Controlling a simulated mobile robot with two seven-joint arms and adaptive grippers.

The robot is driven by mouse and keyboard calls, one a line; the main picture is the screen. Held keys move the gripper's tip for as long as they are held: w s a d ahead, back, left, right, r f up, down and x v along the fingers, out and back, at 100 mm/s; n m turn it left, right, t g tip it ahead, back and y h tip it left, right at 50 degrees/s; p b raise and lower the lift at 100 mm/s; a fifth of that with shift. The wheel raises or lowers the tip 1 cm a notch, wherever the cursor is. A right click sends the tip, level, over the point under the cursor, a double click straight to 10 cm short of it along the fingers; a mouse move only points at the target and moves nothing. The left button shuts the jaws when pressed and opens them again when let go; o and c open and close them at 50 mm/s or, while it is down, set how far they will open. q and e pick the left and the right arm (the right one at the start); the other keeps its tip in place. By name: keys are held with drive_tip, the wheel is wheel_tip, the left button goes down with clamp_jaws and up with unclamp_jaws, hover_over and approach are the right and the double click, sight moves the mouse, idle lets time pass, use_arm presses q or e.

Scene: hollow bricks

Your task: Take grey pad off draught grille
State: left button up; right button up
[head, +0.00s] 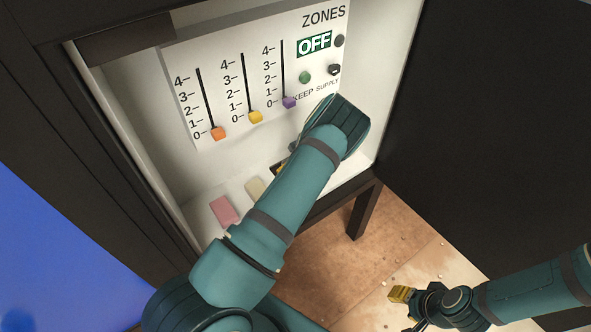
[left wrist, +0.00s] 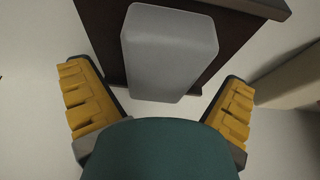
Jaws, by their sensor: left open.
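The grey pad (left wrist: 170,50) is a smooth rounded block at the top middle of the left wrist view. It lies against a dark box-like piece (left wrist: 103,32), which may be the draught grille; no slots show. My left gripper (left wrist: 158,88) is open, its yellow fingers on either side of the pad's lower end and apart from it. In the head view my left arm hides the pad and most of that gripper; only a bit of yellow (head: 279,168) shows. My right gripper (head: 401,294) is low at the right, away from the cabinet, its jaw opening unclear.
A white panel (head: 235,75) with three sliders and a green OFF sign (head: 314,44) stands at the cabinet's back. A pink block (head: 223,211) and a cream block (head: 256,188) lie on its floor. Dark cabinet walls (head: 480,120) bound the right.

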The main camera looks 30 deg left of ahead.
use_arm(q)
drive_tip(key=shift+f+b, duration=0.2)
drive_tip(key=shift+b, duration=0.15)
drive_tip(key=shift+c, duration=0.3)
drive_tip(key=c, duration=1.1)
